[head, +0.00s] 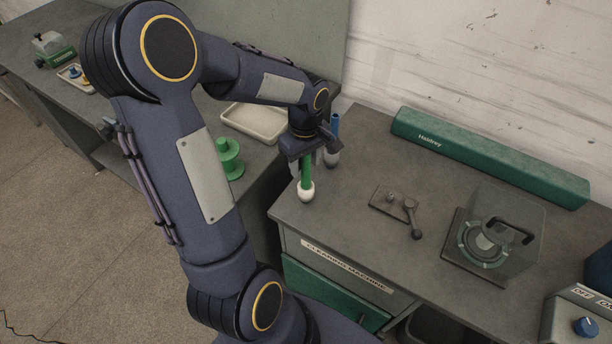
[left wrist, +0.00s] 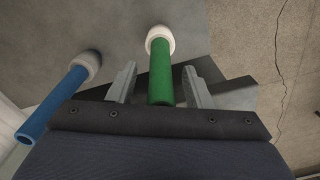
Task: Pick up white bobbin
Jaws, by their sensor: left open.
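A bobbin with a white rounded base (head: 306,193) and a green tube (head: 307,172) stands upright near the left front edge of the grey bench. My left gripper (head: 306,164) points down over it, with its fingers around the green tube. In the left wrist view the green tube (left wrist: 161,75) stands between the two open fingers of my left gripper (left wrist: 159,88), with a gap on each side. The white base (left wrist: 160,39) lies beyond the fingertips. A second white-based bobbin with a blue tube (head: 335,124) stands just behind; it also shows in the left wrist view (left wrist: 55,102).
A shallow pale tray (head: 262,122) and a green spool (head: 229,158) are on the left table. On the bench are a small lever plate (head: 385,201), a clear-covered device (head: 497,236) and a long green box (head: 485,158). The bench between them is clear.

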